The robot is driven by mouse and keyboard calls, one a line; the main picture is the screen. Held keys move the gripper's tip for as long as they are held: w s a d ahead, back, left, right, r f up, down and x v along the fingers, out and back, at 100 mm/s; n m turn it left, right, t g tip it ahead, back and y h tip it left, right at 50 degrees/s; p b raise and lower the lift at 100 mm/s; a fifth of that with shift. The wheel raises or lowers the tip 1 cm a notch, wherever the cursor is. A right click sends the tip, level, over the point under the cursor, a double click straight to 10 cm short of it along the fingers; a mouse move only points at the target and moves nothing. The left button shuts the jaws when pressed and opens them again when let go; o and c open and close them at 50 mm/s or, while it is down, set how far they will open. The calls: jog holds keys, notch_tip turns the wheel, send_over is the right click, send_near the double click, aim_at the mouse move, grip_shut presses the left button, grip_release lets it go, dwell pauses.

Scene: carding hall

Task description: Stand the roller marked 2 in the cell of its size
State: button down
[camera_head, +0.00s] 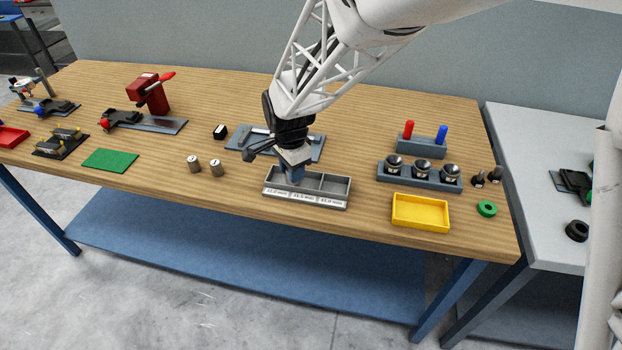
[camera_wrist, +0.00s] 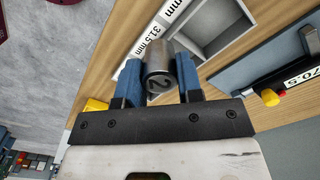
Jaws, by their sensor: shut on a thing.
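My gripper (camera_head: 294,178) is over the grey three-cell tray (camera_head: 308,205), around its left and middle cells. In the wrist view its blue fingers are shut on a metal roller (camera_wrist: 158,72), whose end face bears the mark 2. The tray (camera_wrist: 237,44) shows beyond the roller, with a white label strip along its edge; one label reads 31.5 mm. The roller hides part of the tray. I cannot tell whether its lower end is inside a cell or above it. Two more metal rollers (camera_head: 194,164) (camera_head: 216,169) stand on the table to the left.
A yellow tray (camera_head: 420,228) and a grey block with several black-and-silver cups (camera_head: 421,182) stand right of the tray. A grey fixture (camera_head: 240,140) lies behind my gripper. A green mat (camera_head: 110,161) lies at left. The table front before the cell tray is clear.

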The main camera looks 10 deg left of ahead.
jog(key=s+d+f+n, duration=0.1)
jog(key=s+d+n, duration=0.8)
jog(key=d+n, duration=0.1)
jog(key=shift+d, duration=0.45)
jog(key=shift+w+a+f, duration=0.2)
jog(key=shift+w+a, duration=1.05)
jog(key=shift+w, duration=0.95)
jog(key=shift+w+a+f, duration=0.25)
jog(key=shift+w+a, duration=1.05)
jog(key=shift+w, duration=0.85)
jog(key=shift+w+a+f, duration=0.2)
jog(key=shift+w+a, duration=1.05)
jog(key=shift+w, duration=0.95)
jog(key=shift+w+a, duration=0.1)
jog(key=shift+w, duration=0.1)
jog(key=shift+w+a+f, duration=0.15)
jog(key=shift+w+f, duration=0.05)
jog(key=shift+f, duration=1.6)
jog(key=shift+f, duration=0.15)
